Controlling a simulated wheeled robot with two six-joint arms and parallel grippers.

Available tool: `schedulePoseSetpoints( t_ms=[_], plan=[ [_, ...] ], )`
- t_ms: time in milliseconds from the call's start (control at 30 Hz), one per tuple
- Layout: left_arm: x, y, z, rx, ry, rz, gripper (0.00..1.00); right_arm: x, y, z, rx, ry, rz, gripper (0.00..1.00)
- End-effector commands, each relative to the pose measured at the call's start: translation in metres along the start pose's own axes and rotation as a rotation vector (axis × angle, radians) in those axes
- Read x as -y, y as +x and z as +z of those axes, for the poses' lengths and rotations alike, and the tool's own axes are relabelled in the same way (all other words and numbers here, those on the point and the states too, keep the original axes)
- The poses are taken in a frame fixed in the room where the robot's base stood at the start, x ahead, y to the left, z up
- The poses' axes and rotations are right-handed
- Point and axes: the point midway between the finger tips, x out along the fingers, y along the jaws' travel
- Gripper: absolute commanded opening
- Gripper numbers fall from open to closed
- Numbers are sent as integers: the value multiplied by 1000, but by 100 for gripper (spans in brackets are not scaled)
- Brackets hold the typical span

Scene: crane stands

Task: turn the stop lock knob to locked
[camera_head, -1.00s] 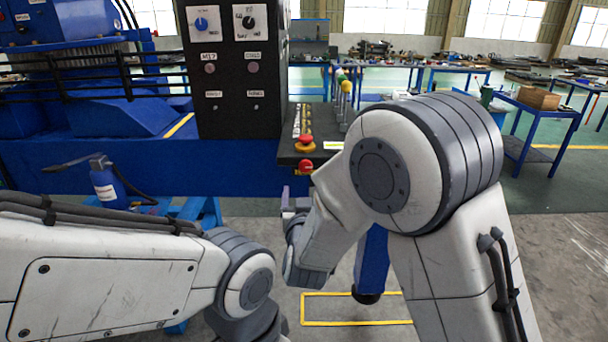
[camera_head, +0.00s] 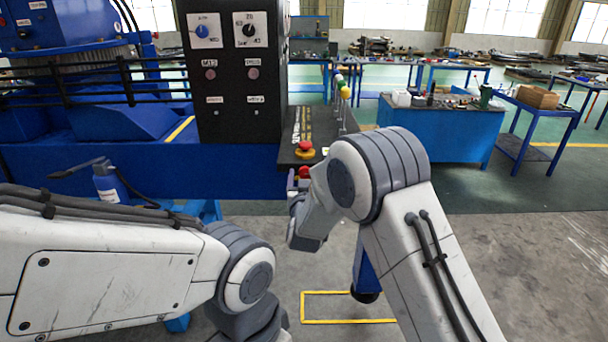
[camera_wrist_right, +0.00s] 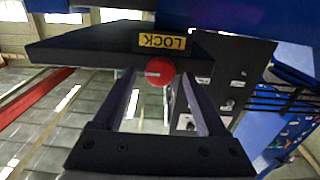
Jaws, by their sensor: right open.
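The stop lock knob (camera_head: 304,172) is a small red knob on the front edge of the dark console, partly hidden by my right arm in the head view. The right wrist view shows its round red face (camera_wrist_right: 158,72) with a pale horizontal bar, beside a yellow LOCK label (camera_wrist_right: 161,41) that appears upside down. My right gripper (camera_wrist_right: 159,78) is open, with the knob showing between its fingertips. I cannot tell whether the fingers touch it. In the head view, my right gripper is mostly hidden by its own wrist. My left arm shows at lower left, its gripper out of view.
A red mushroom button on a yellow base (camera_head: 304,149) sits on the console top, with levers (camera_head: 342,88) behind it. A black control panel (camera_head: 236,100) rises at left. A blue bottle (camera_head: 108,184) stands left of the console. Workbenches are farther back.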

Motion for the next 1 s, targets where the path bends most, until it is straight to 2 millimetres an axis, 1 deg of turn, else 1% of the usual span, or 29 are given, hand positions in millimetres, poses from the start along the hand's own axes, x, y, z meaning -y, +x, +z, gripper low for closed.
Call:
schedulePoseSetpoints(
  t_ms=[133,167,200,267,300,333,367,400,567,667,867,1000],
  plan=[
    [0,0,0,0,0,0,0,0,0,0,1,0,0,75],
    [0,0,0,0,0,0,0,0,0,0,1,0,0,71],
    [0,0,0,0,0,0,0,0,0,0,1,0,0,56],
    [0,0,0,0,0,0,0,0,0,0,1,0,0,33],
    [0,0,0,0,0,0,0,0,0,0,1,0,0,18],
    [0,0,0,0,0,0,0,0,0,0,1,0,0,6],
    [0,0,0,0,0,0,0,0,0,0,1,0,0,0],
    [0,0,0,0,0,0,0,5,0,0,0,1,-1,0],
    [0,3,0,0,0,0,0,2,0,1,0,9,-2,0],
    [1,9,0,0,0,0,0,1,-1,3,0,32,-2,0],
    [2,32,2,0,1,0,0,0,-1,6,-2,134,-1,0],
    [4,55,3,0,0,0,0,0,-1,8,-3,245,-2,0]
  ],
)
